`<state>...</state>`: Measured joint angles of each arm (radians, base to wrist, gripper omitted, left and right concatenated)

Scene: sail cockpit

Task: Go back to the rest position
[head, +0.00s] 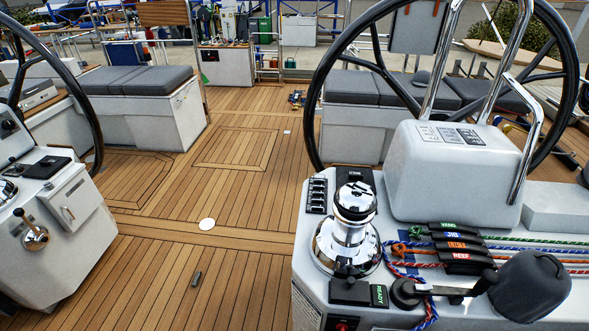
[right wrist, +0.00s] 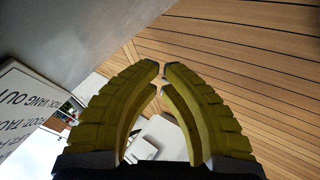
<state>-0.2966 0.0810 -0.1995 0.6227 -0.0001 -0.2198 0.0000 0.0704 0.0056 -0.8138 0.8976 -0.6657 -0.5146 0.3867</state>
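My right gripper (right wrist: 163,69) shows in the right wrist view. Its two yellow ribbed fingers curve together and their tips nearly meet, with nothing held between them. Wooden deck planks and a pale surface show beyond and between the fingers. Neither gripper shows in the head view, so my left gripper is out of sight.
A white console with a chrome winch (head: 347,232), labelled rope clutches (head: 459,248) and a dark handle cover (head: 528,287) fills the front right. A steering wheel (head: 319,95) stands behind it. Another console (head: 65,215) is at left. The wooden deck (head: 240,205) between is mostly clear.

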